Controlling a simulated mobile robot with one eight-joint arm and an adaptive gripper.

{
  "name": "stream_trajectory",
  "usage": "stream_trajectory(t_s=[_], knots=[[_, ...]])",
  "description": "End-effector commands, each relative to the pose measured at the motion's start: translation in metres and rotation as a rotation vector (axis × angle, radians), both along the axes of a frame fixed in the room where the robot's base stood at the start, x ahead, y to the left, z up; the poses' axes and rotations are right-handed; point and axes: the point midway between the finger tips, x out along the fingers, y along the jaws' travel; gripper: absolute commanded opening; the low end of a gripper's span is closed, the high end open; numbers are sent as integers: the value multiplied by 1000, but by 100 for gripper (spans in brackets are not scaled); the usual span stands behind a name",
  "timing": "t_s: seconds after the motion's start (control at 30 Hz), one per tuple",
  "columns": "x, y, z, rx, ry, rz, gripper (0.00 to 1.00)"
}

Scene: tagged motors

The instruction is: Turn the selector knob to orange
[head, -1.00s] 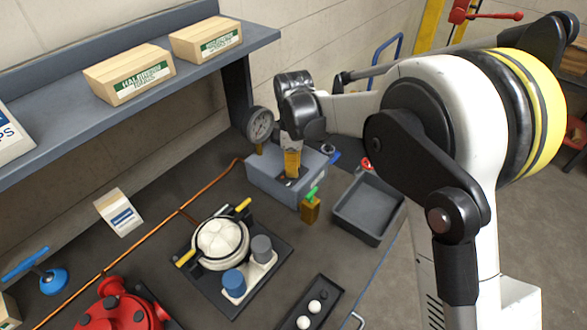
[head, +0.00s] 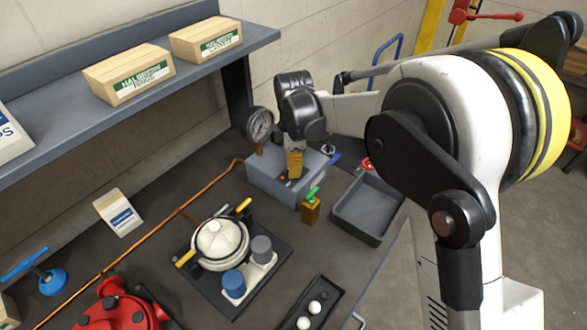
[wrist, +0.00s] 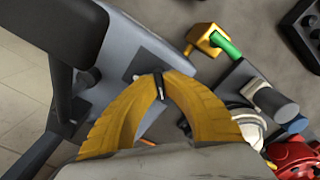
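The selector knob (wrist: 160,90) is a small black bar with a pale end, on a dark plate on top of the grey box (head: 262,180). My gripper (head: 292,176) points down over this box, its yellow fingers low at the box top. In the wrist view the fingers (wrist: 160,78) curve in on both sides of the knob and appear closed on it. A small orange mark (wrist: 147,142) shows between the fingers, near the palm. In the head view the fingers hide most of the knob; the other colour marks cannot be read.
A pressure gauge (head: 260,124) stands at the box's back left. A brass valve with a green handle (head: 311,206) stands close in front. A grey tray (head: 369,208) is to the right. A round white-lidded housing (head: 220,242) on a dark plate lies at front left.

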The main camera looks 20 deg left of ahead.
Motion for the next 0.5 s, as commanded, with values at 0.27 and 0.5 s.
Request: stream_trajectory(t_s=[0.27, 0.5], knots=[[0, 0, 0, 0, 0, -1, 32], [0, 0, 7, 0, 0, -1, 32]])
